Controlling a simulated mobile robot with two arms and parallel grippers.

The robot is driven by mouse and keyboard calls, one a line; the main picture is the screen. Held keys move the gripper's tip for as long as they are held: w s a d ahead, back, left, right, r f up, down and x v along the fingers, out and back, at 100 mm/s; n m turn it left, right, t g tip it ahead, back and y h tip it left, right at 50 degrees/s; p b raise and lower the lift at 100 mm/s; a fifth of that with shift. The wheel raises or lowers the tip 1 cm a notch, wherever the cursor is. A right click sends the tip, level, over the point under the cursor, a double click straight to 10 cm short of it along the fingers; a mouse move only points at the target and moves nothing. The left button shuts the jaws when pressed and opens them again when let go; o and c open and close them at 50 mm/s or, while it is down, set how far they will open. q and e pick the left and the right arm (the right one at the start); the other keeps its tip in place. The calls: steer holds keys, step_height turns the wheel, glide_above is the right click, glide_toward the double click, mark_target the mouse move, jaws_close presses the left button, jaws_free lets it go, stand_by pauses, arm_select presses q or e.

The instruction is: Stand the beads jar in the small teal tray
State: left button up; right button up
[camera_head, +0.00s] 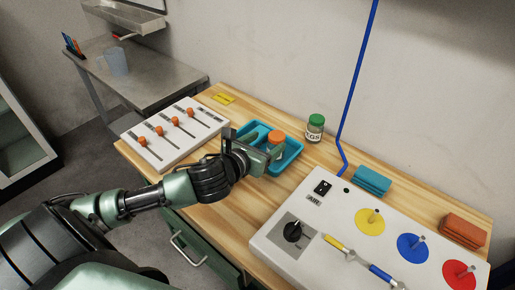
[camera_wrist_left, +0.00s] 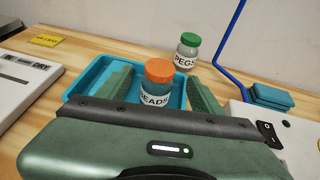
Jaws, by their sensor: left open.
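The beads jar has an orange lid (camera_head: 277,137) and a white BEADS label (camera_wrist_left: 154,99). It looks upright within the outline of the small teal tray (camera_head: 295,153), whose rim also shows in the left wrist view (camera_wrist_left: 75,93). My left gripper (camera_wrist_left: 158,76) is open, with one green finger on each side of the jar; in the head view the gripper (camera_head: 268,146) reaches over the tray from the left. The jar's base is hidden behind the gripper body, so its contact with the tray floor cannot be seen. My right gripper is not in view.
A green-lidded PEGS jar (camera_head: 315,127) stands just behind the tray. A white panel with orange sliders (camera_head: 174,135) is left. A white control box (camera_head: 345,235) is front right. A blue cable (camera_head: 357,80) runs down the wall. Teal blocks (camera_head: 371,181) lie to the right.

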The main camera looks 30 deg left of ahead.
arm_select(q)
steer(key=v, duration=0.5)
steer(key=shift+w, duration=0.1)
stand_by(0.3)
